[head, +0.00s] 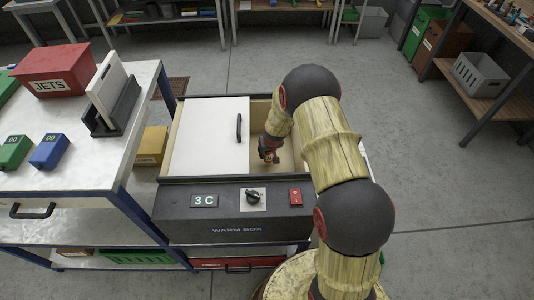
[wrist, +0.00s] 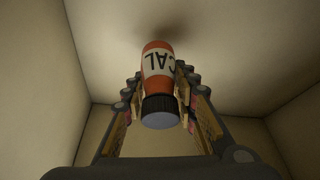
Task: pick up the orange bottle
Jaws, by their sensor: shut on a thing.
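The orange bottle (wrist: 158,62) shows in the wrist view with a black cap and a white label reading "CAL". My gripper (wrist: 160,90) is shut on the bottle, with a finger at each side of it. The cap end points toward the wrist camera. Beige walls surround the gripper and bottle. In the head view my gripper (head: 268,153) reaches into the open right part of the warm box (head: 237,228). The bottle is too small and too covered to make out clearly there. I cannot tell whether it touches the box floor.
A white sliding lid (head: 209,140) with a dark handle covers the box's left part. The box front has a display, a knob and a red switch (head: 295,197). A white-topped bench (head: 70,120) with a red "JETS" bin (head: 55,72) stands close on the left.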

